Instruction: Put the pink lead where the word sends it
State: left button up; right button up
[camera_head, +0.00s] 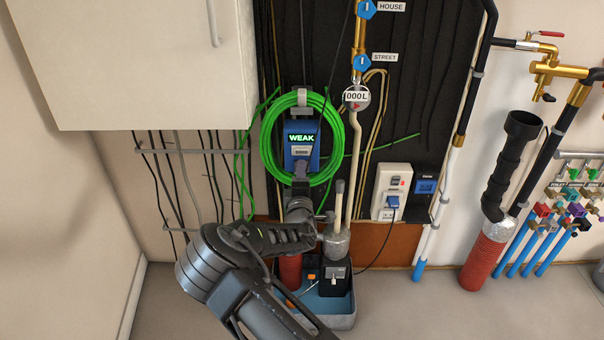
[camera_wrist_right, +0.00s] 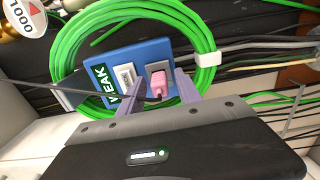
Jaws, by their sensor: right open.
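A blue box (camera_head: 290,134) hangs on the dark wall panel inside a green hose coil. In that view the pink lead's plug (camera_wrist_right: 158,82) is at a grey socket on the box, beside a white socket (camera_wrist_right: 125,77). How deep the plug sits is unclear. My right gripper (camera_head: 301,168) is at the lower part of the box. Its open fingers (camera_wrist_right: 160,92) stand on either side of the pink plug. The pink lead is hidden in the head view. My left gripper is out of view.
The green coil (camera_head: 266,150) closely surrounds the box. A white outlet panel (camera_head: 391,185) with a blue plug and a small blue unit (camera_head: 425,186) are to the right. A blue tray (camera_head: 343,322) with pump parts stands below. A white cabinet (camera_head: 130,60) is upper left.

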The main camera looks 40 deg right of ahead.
grip_shut()
dwell(0.4)
jog(key=shift+s, duration=0.1)
dwell(1.1)
jog(key=shift+p+v, duration=0.55)
jog(key=shift+v, duration=2.35)
